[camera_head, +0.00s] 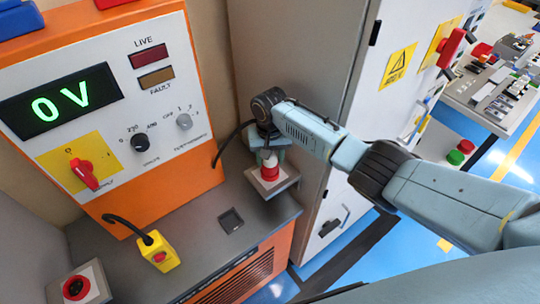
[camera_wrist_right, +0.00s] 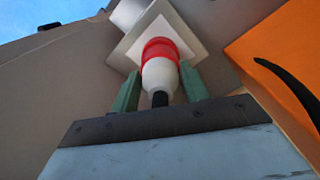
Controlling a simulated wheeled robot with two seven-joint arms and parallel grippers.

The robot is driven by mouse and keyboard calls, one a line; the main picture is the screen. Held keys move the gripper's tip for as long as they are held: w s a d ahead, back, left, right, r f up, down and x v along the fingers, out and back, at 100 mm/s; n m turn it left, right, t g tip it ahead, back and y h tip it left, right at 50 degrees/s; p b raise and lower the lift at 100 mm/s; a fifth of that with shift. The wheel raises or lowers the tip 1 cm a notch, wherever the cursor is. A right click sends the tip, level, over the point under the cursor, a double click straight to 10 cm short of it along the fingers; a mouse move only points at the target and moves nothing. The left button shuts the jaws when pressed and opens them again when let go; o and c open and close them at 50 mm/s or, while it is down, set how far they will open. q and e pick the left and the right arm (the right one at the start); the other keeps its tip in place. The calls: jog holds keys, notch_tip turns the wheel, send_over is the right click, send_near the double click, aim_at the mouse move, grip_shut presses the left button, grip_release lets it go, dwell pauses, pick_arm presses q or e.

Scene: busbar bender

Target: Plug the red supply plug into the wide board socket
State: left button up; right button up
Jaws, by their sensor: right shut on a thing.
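The red supply plug (camera_head: 270,160) has a white body and a red front. It points down at a pale square socket plate (camera_head: 287,183) beside the grey cabinet. My right gripper (camera_head: 268,152) is shut on the plug from above. In the right wrist view, the plug (camera_wrist_right: 160,70) is between the green fingers of the right gripper (camera_wrist_right: 158,90), and its red end meets the face of the square plate (camera_wrist_right: 185,25). How deep the plug sits is hidden. A second square socket (camera_head: 76,287) with a red ring is at the lower left. My left gripper is out of view.
The orange-framed panel (camera_head: 90,90) reads 0 V and has a red rotary switch (camera_head: 84,174). A yellow block (camera_head: 158,252) with a black cable stands on the grey bench (camera_head: 190,265). A small dark recess (camera_head: 231,220) lies near the socket plate. The cabinet (camera_head: 300,60) stands close behind.

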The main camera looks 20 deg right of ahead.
jog(key=shift+f, duration=0.3)
jog(key=o, duration=1.2)
jog(key=shift+c, duration=0.2)
notch_tip(320, 180, up, 13)
jog(key=shift+r, duration=0.2)
